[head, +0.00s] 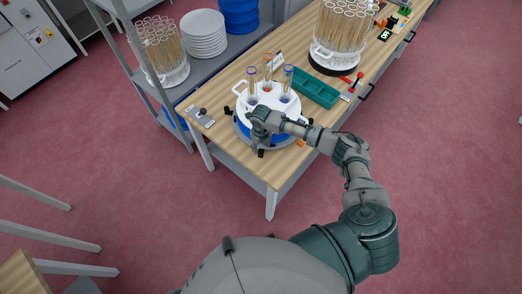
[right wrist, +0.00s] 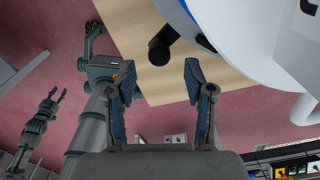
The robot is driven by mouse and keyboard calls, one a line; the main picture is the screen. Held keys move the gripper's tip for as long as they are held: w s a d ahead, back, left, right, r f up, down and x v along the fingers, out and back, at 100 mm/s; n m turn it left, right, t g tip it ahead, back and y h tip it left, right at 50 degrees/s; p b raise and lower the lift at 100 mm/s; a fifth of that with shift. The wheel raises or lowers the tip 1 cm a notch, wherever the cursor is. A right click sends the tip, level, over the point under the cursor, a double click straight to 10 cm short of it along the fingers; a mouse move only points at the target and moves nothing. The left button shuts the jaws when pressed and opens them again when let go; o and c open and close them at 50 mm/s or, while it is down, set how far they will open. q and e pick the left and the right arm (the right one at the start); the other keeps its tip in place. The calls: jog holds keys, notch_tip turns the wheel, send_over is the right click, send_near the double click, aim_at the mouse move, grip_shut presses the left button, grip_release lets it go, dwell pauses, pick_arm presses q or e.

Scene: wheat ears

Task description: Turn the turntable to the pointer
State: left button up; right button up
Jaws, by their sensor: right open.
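The turntable (head: 243,124) stands on the near end of the wooden table. It has a blue and white round body, black knobs round its rim and tubes of wheat ears on top. My right gripper (head: 262,145) is over its near side. In the right wrist view, my right gripper (right wrist: 160,72) is open and empty. A black knob (right wrist: 163,47) lies just beyond its fingertips, apart from them. A small orange piece (head: 300,142) shows by the turntable's right side; I cannot tell if it is the pointer. My left gripper (right wrist: 56,94) is open, far off in the right wrist view.
A green tray (head: 316,88) and a red-handled lever (head: 356,82) are to the right of the turntable. A rack of wheat ears (head: 340,30) stands farther back. A lever plate (head: 200,115) is at the left table corner. A shelf (head: 205,68) with plates stands behind.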

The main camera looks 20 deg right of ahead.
notch_tip(320, 180, up, 7)
jog(key=shift+f, duration=0.15)
dwell(0.5)
